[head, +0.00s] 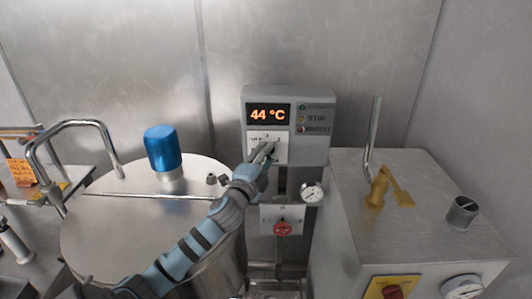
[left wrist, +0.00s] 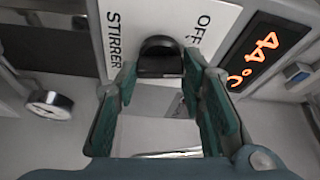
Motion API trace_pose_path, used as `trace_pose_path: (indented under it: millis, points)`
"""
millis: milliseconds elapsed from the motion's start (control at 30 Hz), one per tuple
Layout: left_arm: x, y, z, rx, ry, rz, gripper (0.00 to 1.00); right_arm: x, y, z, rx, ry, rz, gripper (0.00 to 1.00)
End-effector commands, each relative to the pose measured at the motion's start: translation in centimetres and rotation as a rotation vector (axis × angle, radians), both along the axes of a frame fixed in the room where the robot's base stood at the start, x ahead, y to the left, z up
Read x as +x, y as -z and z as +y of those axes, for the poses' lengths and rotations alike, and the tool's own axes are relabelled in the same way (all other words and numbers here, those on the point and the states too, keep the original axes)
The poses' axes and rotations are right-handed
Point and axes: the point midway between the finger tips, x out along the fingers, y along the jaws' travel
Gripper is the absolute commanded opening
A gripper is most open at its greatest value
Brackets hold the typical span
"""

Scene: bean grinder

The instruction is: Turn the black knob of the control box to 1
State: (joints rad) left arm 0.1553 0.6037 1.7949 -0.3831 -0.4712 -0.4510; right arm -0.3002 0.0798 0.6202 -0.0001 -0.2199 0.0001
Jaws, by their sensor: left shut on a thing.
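The grey control box (head: 318,152) is on the back wall. Its display (head: 268,114) reads 44 °C, and a white dial plate (head: 280,154) sits below it. The black knob (left wrist: 160,54) shows in the left wrist view on the white plate, between the printed words STIRRER and OFF. My left gripper (head: 263,153) reaches the plate from the front left. In the left wrist view the green-padded fingers of this gripper (left wrist: 160,72) are on both sides of the knob, shut on it. The gripper hides most of the knob in the head view. The knob's pointer direction cannot be read. My right gripper is out of view.
A large steel vessel (head: 110,238) with a blue motor cap (head: 163,148) stands left, under my left arm. A steel cabinet (head: 430,225) with a yellow valve handle (head: 397,190) stands right. A gauge (head: 312,193) and a red knob (head: 283,228) sit below the box.

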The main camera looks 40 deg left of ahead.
Motion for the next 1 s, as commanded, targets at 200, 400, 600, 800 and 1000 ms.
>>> trace_pose_path:
  millis: [200, 400, 600, 800, 1000]
  points:
    - [0.03, -0.17, -0.02, 0.098, 0.001, 0.067, 0.09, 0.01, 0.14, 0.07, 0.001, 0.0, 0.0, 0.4]
    - [0.03, -0.17, 0.0, 0.147, 0.0, 0.104, 0.09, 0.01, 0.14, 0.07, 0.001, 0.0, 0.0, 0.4]
    - [0.02, -0.15, -0.01, 0.159, 0.001, 0.115, 0.09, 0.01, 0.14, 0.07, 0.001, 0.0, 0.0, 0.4]
    - [0.02, -0.14, 0.0, 0.159, 0.0, 0.115, 0.09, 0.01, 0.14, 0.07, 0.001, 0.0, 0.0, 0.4]
    - [0.02, -0.13, 0.0, 0.159, 0.0, 0.115, 0.56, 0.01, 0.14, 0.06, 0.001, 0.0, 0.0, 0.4]
